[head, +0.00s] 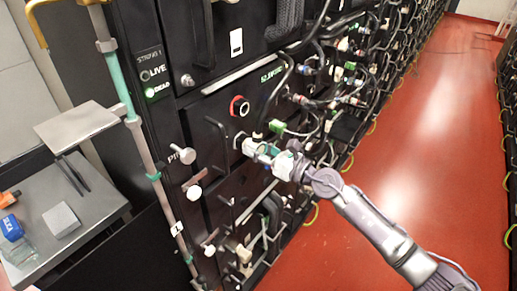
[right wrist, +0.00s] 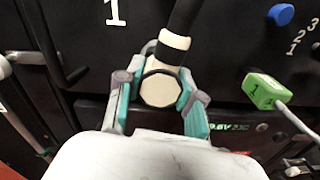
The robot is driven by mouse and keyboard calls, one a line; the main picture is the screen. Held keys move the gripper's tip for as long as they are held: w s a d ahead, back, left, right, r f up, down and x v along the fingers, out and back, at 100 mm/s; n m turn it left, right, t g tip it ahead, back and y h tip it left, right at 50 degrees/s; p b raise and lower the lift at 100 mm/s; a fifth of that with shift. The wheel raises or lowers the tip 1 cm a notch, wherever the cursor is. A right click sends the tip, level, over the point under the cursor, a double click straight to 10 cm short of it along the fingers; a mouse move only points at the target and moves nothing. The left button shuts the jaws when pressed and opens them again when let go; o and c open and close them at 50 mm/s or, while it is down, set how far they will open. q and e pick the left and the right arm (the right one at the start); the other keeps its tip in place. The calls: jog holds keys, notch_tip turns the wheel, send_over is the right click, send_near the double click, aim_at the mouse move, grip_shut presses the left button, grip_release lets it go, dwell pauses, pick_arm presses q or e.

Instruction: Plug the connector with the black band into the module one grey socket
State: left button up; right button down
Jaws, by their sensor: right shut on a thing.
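My right gripper (head: 266,152) is at the black cabinet front, below the red-ringed socket (head: 239,107). In the right wrist view its teal fingers (right wrist: 160,88) are shut on both sides of a cream connector (right wrist: 159,91). A thick cable with a black band between pale parts rises from the connector. A grey-white ring (head: 239,140), apparently the grey socket, shows at the connector's front end in the head view. The connector lines up with it and is close or touching; I cannot tell whether it is seated. My left gripper is out of view.
A green tag marked 1 (right wrist: 264,89) on a cable hangs right of the gripper. Several cables and connectors crowd the cabinet to the right. A grey cart (head: 95,200) with a blue item (head: 11,228) stands left. The red floor on the right is clear.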

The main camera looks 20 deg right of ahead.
jog(key=shift+r, duration=0.1)
jog(key=c, duration=1.1)
grip_release()
jog(key=o, duration=0.4)
jog(key=shift+w+a, duration=0.15)
jog(key=shift+w, duration=0.05)
jog(key=shift+o, duration=0.2)
jog(key=shift+s, duration=0.1)
jog(key=v, duration=1.2)
